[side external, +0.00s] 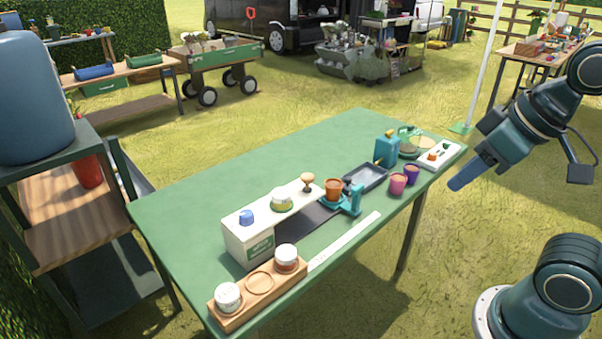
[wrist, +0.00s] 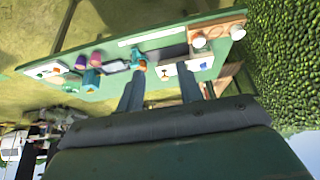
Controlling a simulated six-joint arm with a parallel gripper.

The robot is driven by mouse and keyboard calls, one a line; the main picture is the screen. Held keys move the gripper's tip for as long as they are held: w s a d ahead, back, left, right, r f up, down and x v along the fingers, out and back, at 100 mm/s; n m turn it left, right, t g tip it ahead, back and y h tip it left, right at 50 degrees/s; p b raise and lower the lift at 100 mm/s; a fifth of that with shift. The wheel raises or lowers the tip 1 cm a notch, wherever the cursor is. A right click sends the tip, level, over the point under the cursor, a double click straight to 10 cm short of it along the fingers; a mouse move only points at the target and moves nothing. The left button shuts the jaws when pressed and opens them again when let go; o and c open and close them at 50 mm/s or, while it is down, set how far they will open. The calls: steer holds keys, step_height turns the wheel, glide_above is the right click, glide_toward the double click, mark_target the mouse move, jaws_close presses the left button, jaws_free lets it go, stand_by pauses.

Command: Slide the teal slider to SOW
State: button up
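A teal carriage-like piece (side external: 353,200) stands at the right end of a dark strip (side external: 300,219) on the green table. It is the likeliest teal slider, but I cannot be sure. An orange pot (side external: 333,189) is beside or on it. No SOW mark is readable in either view. The teal piece also shows in the wrist view (wrist: 138,64), partly beyond my fingers. My gripper (side external: 456,184) hangs in the air off the table's right side, apart from everything. In the wrist view my gripper (wrist: 160,84) has its two fingers spread with nothing between them.
A white box (side external: 250,243) with a blue knob, a dial and a wooden knob stands behind the strip. A wooden tray (side external: 262,298) with white-lidded jars is at the near end. Pink (side external: 397,185) and purple (side external: 412,175) cups and a teal block (side external: 386,150) stand right.

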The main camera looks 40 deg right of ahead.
steer(key=o, duration=0.6)
steer(key=shift+c, duration=0.2)
steer(key=shift+o, duration=0.2)
steer(key=shift+w+d+r, duration=0.1)
steer(key=shift+w+r, duration=0.1)
steer(key=shift+w, duration=0.25)
steer(key=g, duration=0.6)
glide_above(358, 186)
step_height(358, 186, down, 11)
steer(key=shift+f, duration=0.2)
step_height(358, 186, down, 14)
steer(key=shift+r, duration=0.25)
